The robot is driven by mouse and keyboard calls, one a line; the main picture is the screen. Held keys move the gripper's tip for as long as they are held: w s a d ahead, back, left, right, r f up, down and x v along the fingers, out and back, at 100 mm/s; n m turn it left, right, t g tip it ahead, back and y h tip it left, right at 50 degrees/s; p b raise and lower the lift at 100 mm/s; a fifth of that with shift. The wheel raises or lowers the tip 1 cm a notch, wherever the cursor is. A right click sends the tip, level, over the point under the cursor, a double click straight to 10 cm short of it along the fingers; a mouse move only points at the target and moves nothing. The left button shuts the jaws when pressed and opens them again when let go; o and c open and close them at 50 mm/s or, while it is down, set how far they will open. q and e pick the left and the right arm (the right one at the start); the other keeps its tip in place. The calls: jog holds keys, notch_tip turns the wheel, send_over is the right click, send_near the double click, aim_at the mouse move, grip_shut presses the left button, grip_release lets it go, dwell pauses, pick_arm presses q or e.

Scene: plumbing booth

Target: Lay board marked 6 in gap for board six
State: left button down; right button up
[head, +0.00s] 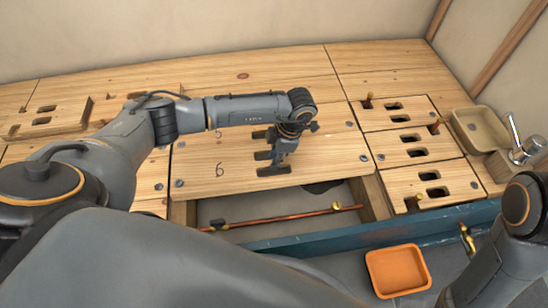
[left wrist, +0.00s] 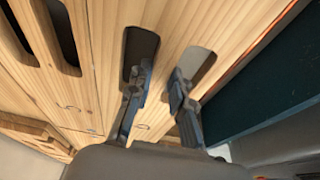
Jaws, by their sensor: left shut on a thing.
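The board marked 6 (head: 215,188) is a pale wooden plank at the middle of the head view, with its 6 at the left. My left gripper (head: 272,158) is over its middle, pointing down. In the left wrist view my left gripper (left wrist: 160,105) has its fingers at two slots of the board (left wrist: 176,28), shut on the wood between them. The board's front edge overhangs the gap for board six (head: 270,212), whose open front part shows below. Whether the board is raised is hard to tell. My right gripper is out of view.
A copper pipe (head: 290,217) runs inside the gap. Slotted boards (head: 410,147) with upright copper stubs lie at the right, near a tan basin (head: 480,128) and tap.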

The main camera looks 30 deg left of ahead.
pick_arm(q)
jog(key=shift+f, duration=0.2)
jog(key=shift+r, duration=0.1)
dwell(0.4)
jog(key=shift+f, duration=0.2)
jog(key=c, duration=1.2)
grip_release()
jog(key=shift+o, duration=0.4)
